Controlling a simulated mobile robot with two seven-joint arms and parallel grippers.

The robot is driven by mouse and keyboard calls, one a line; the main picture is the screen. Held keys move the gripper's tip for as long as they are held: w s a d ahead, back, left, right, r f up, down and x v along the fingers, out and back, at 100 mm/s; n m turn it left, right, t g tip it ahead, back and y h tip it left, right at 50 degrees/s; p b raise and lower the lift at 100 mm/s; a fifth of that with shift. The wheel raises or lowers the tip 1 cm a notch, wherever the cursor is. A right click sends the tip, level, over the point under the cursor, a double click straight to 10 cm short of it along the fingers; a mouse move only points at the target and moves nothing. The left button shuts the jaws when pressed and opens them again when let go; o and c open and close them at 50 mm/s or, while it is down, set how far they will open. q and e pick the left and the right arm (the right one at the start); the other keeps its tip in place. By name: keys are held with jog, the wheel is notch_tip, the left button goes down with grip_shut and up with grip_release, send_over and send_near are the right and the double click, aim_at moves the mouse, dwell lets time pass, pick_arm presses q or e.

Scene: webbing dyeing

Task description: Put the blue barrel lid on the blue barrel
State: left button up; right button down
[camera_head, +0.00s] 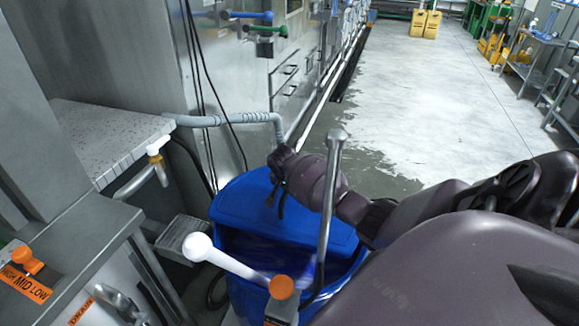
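The blue barrel (238,297) stands at the lower middle of the head view, and its front part is open, with dark blue inside showing. The blue barrel lid (240,208) is over the back part of the barrel's mouth; I cannot tell whether it rests on the rim or is held just above it. My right gripper (276,198) points down at the middle of the lid, very close to or touching it. Its fingertips are small and dark, so its grip is unclear. My arm hides the lid's right side. My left gripper is not in view.
A white-knobbed lever (215,255) and a curved metal pipe (328,205) stand in front of the barrel. A grey hose (235,119) runs behind it. A speckled counter (105,135) is on the left. The wet floor (400,110) beyond is clear.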

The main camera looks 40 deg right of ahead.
dwell(0.3)
jog(key=c, duration=1.1)
grip_release()
jog(key=shift+o, duration=0.2)
jog(key=v, duration=1.2)
jog(key=shift+s, duration=0.1)
